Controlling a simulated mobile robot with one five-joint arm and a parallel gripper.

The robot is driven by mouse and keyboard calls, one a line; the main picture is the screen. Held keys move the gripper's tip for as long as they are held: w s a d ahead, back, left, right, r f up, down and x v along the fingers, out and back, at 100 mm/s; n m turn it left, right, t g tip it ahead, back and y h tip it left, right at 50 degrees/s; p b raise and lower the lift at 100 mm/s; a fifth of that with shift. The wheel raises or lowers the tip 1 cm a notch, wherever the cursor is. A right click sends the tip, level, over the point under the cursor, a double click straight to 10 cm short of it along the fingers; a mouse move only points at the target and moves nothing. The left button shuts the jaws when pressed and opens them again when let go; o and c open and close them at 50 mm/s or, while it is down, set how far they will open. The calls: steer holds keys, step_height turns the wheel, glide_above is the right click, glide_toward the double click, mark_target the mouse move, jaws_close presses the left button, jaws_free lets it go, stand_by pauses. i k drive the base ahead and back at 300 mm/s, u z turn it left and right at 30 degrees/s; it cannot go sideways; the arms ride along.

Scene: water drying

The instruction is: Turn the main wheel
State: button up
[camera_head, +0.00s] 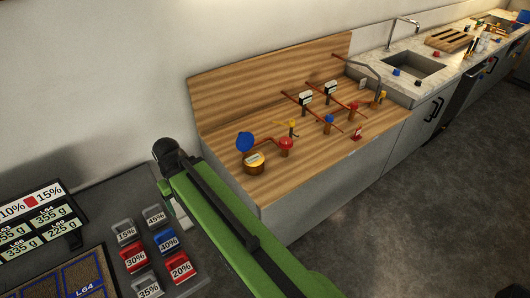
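Several small coloured valves and copper pipes stand on a wooden-topped counter (325,165) in the head view. I cannot tell for sure which is the main wheel. A red wheel (286,143) sits at the left front, beside a brass meter (254,163) with a raised blue lid (245,141). Farther right are a blue valve (328,119), a red valve (353,106) and yellow handles (292,124). My green arm crosses the lower middle, its black rounded end left of the counter and apart from the valves. My gripper does not show.
A grey table at the lower left holds labelled red, blue and grey blocks (135,258) and a display board (35,220). A stone counter with a sink (412,66) continues at the upper right. The dark floor (420,220) is clear at the right.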

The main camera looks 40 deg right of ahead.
mark_target(286, 142)
steer(key=u, duration=0.95)
steer(key=k, duration=1.1)
steer(key=z, duration=1.7)
steer(key=i, duration=1)
steer(key=u, duration=0.05)
